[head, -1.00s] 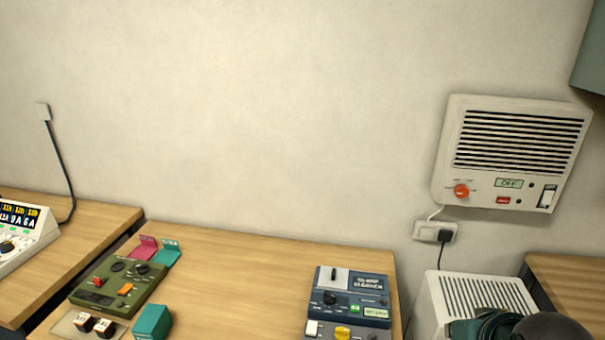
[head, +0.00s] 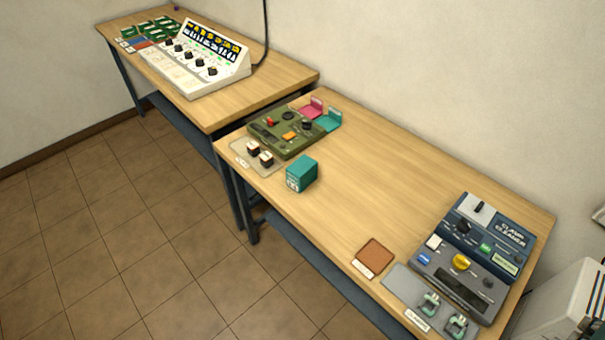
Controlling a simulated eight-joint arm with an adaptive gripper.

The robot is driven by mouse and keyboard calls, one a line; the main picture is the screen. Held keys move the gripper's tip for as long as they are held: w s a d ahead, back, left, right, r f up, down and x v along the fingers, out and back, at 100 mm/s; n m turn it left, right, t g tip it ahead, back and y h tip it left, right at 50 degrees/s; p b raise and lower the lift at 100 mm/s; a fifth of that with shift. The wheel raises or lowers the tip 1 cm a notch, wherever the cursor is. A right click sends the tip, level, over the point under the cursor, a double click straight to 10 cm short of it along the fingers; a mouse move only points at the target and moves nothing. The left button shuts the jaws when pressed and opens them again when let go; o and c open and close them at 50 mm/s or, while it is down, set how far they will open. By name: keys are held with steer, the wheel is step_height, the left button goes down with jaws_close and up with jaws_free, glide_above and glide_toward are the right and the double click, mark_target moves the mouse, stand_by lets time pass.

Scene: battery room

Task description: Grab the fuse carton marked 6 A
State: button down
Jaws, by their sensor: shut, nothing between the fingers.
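A teal carton (head: 304,172) stands alone on the nearer wooden table, right of the olive-green device. It has a pale label on its front face that is too small to read. Several dark green boxes (head: 155,30) sit at the far left end of the other table, with markings too small to read. I cannot tell which thing, if any, is marked 6 A. My gripper is not in view.
The nearer table (head: 400,180) bears an olive device (head: 288,131), pink (head: 311,107) and teal (head: 328,119) holders, a brown pad (head: 374,257) and a blue-grey machine (head: 475,250). A white console (head: 205,60) stands on the far table. The table's middle is clear.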

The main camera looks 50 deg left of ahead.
steer(key=c, duration=3.1)
jaws_free()
steer(key=shift+c, duration=0.2)
steer(key=o, duration=2.3)
steer(key=w+a+r+m+g+y+p, duration=0.1)
steer(key=w+a+r+m+p, duration=0.15)
steer(key=w+a, duration=0.5)
steer(key=w+a+r+m+g+y+p, duration=0.1)
steer(key=w+a+r+m+y, duration=0.2)
steer(key=a, duration=0.7)
steer(key=w+a+f+m+g+p, duration=0.1)
steer(key=w+a+m, duration=0.1)
steer(key=a, duration=0.7)
steer(key=w+a+f+m+g+p, duration=0.1)
steer(key=w+a+m+p, duration=0.15)
steer(key=a, duration=0.75)
steer(key=m+g+p, duration=0.4)
steer(key=m, duration=0.3)
glide_above(302, 174)
steer(key=w, duration=0.3)
step_height(302, 174, down, 14)
steer(key=shift+d+f, duration=0.1)
